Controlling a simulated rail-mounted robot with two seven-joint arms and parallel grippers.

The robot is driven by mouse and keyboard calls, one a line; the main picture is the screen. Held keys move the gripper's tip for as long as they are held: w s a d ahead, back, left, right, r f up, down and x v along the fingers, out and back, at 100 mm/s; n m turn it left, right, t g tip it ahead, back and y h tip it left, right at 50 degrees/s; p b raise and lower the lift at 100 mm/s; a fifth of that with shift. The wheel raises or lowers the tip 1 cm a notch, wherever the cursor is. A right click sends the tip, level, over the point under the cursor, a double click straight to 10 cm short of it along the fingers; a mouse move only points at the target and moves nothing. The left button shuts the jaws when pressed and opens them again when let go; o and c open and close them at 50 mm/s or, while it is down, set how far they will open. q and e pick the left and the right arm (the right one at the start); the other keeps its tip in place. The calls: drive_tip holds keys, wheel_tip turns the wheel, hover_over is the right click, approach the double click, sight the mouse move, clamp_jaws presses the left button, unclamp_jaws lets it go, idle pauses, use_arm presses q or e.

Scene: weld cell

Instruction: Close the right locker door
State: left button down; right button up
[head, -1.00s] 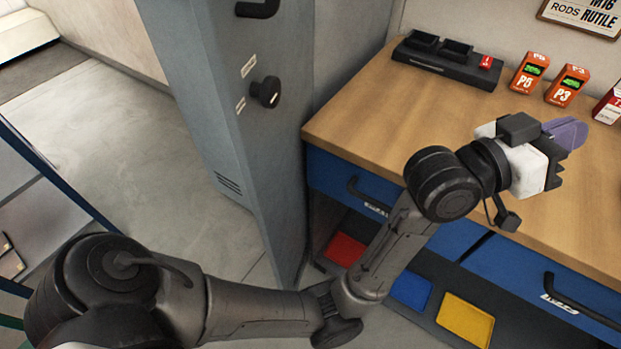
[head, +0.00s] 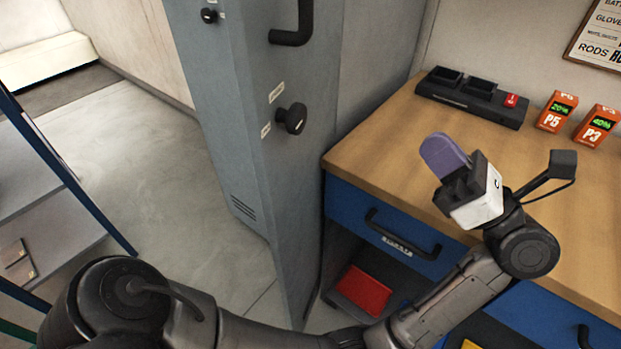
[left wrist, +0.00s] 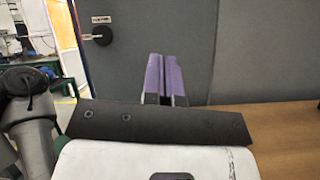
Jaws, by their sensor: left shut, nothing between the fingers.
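The grey locker door (head: 285,190) with a black handle (head: 295,25) and a round black knob (head: 293,118) stands left of the workbench. It juts forward of the adjoining grey locker panel (head: 210,100), so it looks open; how far is hard to tell. My left gripper (head: 443,152) has purple fingers, which are shut and empty. It is above the bench, right of the door and apart from it. In the left wrist view the shut fingers (left wrist: 166,78) point toward grey panels, with a black knob (left wrist: 101,36) to their left. My right gripper is not in view.
The wooden bench top (head: 390,140) lies under my left gripper. A black charger tray (head: 472,97) and orange packs (head: 557,111) stand toward its back. A blue drawer (head: 370,225) sits below. Open floor (head: 130,160) lies left of the locker.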

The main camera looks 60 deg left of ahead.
sight(291, 177)
use_arm(q)
drive_tip(key=s+f+n+g+h, duration=0.2)
drive_tip(key=s+f+n+h, duration=0.35)
drive_tip(key=f+h, duration=0.3)
drive_tip(key=shift+n, duration=0.45)
drive_tip(key=p+x, duration=0.1)
drive_tip(key=x, duration=0.2)
drive_tip(key=p+x, duration=0.2)
drive_tip(key=x, duration=0.2)
drive_tip(key=p+x, duration=0.2)
drive_tip(key=x, duration=0.2)
drive_tip(key=shift+s+a+r, duration=0.1)
drive_tip(key=shift+s+r, duration=0.2)
drive_tip(key=shift+r, duration=0.05)
drive_tip(key=shift+p+x, duration=0.4)
drive_tip(key=shift+x, duration=0.4)
drive_tip(key=shift+a+f, duration=0.1)
drive_tip(key=shift+f, duration=0.1)
